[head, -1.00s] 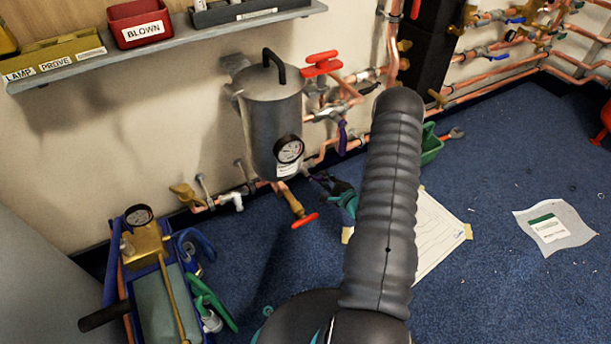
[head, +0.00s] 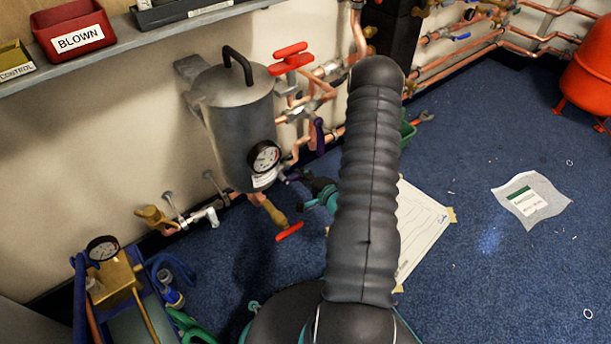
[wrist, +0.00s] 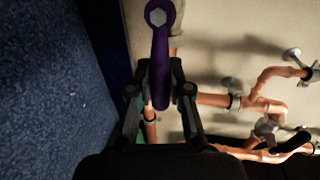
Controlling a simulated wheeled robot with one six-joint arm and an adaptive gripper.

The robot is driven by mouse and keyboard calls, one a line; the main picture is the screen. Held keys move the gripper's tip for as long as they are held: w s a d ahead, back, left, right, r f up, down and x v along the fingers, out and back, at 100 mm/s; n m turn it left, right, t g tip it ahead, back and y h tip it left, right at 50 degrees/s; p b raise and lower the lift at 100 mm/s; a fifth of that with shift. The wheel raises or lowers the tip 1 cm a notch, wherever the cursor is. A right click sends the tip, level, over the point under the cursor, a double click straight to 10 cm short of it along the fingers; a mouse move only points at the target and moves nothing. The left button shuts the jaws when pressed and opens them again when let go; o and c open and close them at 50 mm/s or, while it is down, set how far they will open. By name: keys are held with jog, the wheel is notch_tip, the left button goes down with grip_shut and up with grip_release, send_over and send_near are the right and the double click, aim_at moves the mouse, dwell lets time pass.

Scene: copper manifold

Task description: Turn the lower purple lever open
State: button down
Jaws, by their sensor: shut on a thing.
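The lower purple lever (wrist: 160,70) hangs from a hex-headed pivot in the wrist view, and its free end lies between my fingers. My gripper (wrist: 161,92) is shut on that free end. In the head view my gripper (head: 309,184) is low, just right of the pressure gauge and partly behind my arm; the lever there is too small and dark to make out well. Another purple lever (head: 318,135) hangs higher up on the copper pipework.
A grey tank (head: 235,125) with a gauge (head: 264,157) stands left of my gripper. A red-handled valve (head: 289,232) sits below it. Copper pipes (wrist: 275,85) run along the wall nearby. The blue floor at right is mostly clear, with a paper sheet (head: 532,199).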

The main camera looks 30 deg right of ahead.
jog(key=shift+w+a+r, duration=0.1)
jog(key=shift+w, duration=0.15)
jog(key=c, duration=1.1)
grip_release()
jog(key=shift+a, duration=0.15)
jog(key=shift+s+d, duration=0.3)
jog(key=shift+s, duration=0.15)
jog(key=v, duration=1.1)
jog(key=shift+s+a, duration=0.1)
jog(key=shift+a, duration=0.1)
